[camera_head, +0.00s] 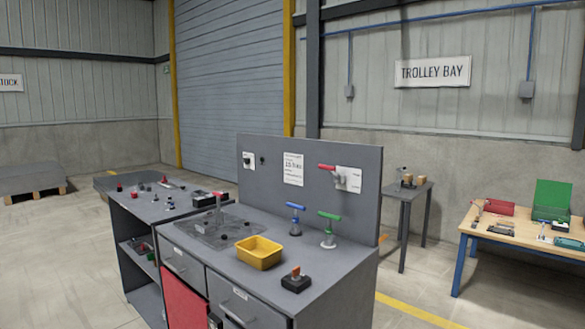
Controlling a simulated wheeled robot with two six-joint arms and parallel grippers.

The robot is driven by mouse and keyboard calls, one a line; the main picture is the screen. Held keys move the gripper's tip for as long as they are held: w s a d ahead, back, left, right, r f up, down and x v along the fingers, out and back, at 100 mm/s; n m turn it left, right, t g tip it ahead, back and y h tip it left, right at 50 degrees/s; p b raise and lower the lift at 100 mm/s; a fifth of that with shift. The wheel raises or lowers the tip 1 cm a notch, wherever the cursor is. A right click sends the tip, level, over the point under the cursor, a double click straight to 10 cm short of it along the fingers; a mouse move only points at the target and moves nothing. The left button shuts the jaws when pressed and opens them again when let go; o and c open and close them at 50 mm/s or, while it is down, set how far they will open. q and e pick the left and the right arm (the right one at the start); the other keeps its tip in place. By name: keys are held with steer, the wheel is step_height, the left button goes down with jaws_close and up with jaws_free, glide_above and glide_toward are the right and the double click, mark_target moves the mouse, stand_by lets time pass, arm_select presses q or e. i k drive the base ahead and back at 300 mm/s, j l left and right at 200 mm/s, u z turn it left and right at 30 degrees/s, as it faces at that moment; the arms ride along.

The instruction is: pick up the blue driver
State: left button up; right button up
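The blue driver (295,206) has a blue T-shaped handle. It stands upright on the grey workbench top (325,268), in front of the grey back panel (260,205). A similar driver with a green handle (330,216) stands to its right, a small gap apart. Their lower parts look like short stands or collars, too small to make out. Neither of my grippers is in view.
A yellow bin (259,253) sits in front of the blue driver. A black block with an orange top (296,279) is near the front right. A wooden table (520,238) stands far right.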

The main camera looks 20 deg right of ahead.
mark_target(295, 229)
steer(key=z, duration=0.4)
steer(key=i+j+z, duration=0.15)
steer(key=z, duration=0.15)
steer(key=i+j+z, duration=0.15)
steer(key=j+z, duration=0.2)
steer(key=i+j+z, duration=0.1)
steer(key=j+z, duration=0.55)
steer(key=i+j, duration=0.05)
steer(key=j, duration=0.05)
